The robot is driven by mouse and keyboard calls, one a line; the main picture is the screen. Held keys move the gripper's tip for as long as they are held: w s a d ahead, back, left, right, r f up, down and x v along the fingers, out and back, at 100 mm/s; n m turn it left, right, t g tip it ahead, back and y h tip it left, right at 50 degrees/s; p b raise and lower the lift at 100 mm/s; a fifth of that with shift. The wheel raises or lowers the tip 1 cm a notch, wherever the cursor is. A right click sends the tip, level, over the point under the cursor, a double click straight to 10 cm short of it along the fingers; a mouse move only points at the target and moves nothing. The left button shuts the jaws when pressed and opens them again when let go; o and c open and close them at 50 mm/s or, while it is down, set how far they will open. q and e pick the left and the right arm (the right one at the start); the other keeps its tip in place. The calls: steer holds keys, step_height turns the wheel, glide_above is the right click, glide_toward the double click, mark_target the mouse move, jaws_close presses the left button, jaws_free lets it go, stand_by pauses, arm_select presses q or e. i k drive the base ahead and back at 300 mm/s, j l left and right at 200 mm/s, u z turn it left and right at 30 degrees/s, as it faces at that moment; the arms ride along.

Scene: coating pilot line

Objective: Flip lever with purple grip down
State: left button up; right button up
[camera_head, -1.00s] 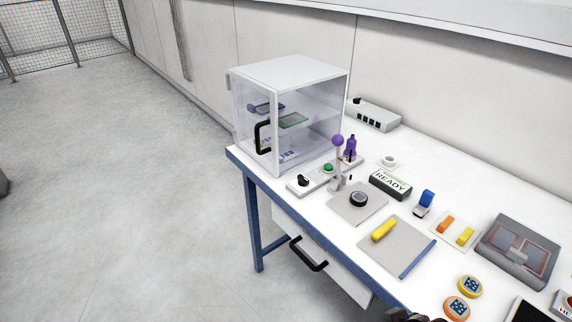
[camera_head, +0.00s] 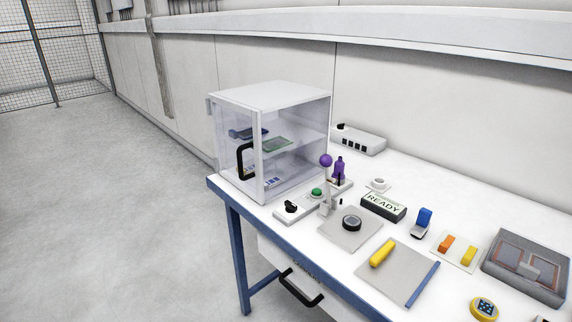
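The lever with the purple ball grip (camera_head: 326,160) stands upright on the table, in front of the clear-sided cabinet's right side. Neither of my grippers is in view.
The glass cabinet (camera_head: 265,88) has a black handle. A grey plate with a black dial (camera_head: 352,223), a READY display (camera_head: 383,206) and a yellow bar (camera_head: 382,252) sit rightward.

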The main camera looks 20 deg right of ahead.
mark_target(325, 160)
steer(key=k+j+z, duration=0.1)
steer(key=j+z, duration=0.3)
steer(key=k+j+z, duration=0.1)
steer(key=j+z, duration=0.3)
steer(key=k+j+z, duration=0.2)
steer(key=z, duration=0.2)
steer(key=i+j, duration=0.1)
steer(key=j, duration=0.3)
steer(key=i+j, duration=0.15)
steer(key=j, duration=0.3)
steer(key=i+j, duration=0.1)
steer(key=j, duration=0.3)
steer(key=i+j, duration=0.1)
steer(key=j, duration=0.35)
steer(key=i+j, duration=0.15)
steer(key=j, duration=0.25)
steer(key=i+j, duration=0.1)
steer(key=j, duration=0.35)
steer(key=i+j, duration=0.1)
steer(key=j, duration=0.3)
steer(key=i+j, duration=0.1)
steer(key=j, duration=0.3)
